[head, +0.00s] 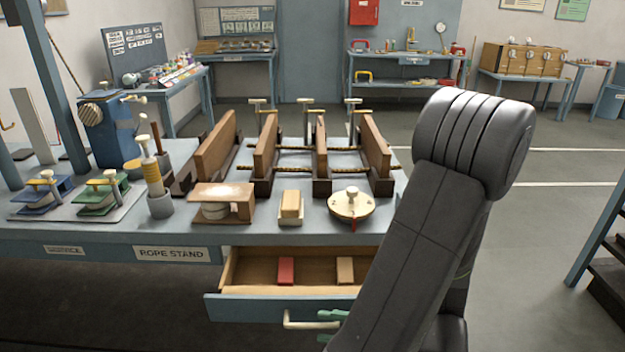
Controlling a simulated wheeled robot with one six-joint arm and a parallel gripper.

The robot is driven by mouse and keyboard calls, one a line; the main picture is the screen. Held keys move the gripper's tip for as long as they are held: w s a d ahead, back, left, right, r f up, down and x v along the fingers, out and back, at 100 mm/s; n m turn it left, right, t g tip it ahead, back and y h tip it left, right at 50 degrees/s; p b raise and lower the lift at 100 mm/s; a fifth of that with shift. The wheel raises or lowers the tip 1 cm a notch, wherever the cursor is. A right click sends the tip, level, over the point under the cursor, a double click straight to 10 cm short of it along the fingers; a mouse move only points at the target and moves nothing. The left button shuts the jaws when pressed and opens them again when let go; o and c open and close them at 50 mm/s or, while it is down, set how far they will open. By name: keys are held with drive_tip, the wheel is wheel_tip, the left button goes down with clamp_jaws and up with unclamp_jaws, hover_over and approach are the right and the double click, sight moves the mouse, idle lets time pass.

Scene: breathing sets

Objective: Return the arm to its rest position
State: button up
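My dark grey arm (425,235) rises in front of the bench at the right of the head view, its rounded joint at the top. Only small green parts that look like my gripper's fingers (330,325) show at the bottom, left of the arm's lower end. They are by the right end of the pale drawer handle (300,322). I cannot tell whether they touch it, or whether they are open or shut. The rest of my gripper is hidden behind the arm. The blue-fronted drawer (245,306) stands open, with a red block (286,271) and a tan block (345,270) inside.
The bench (110,232), labelled "ROPE STAND", carries upright wooden boards (266,150), a round dial-like piece (352,204), a small wooden block (291,207) and clamp-like devices (105,190) at left. Dark steps (607,268) stand at far right. Open floor (540,230) lies right of the arm.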

drive_tip(key=shift+x, duration=1.95)
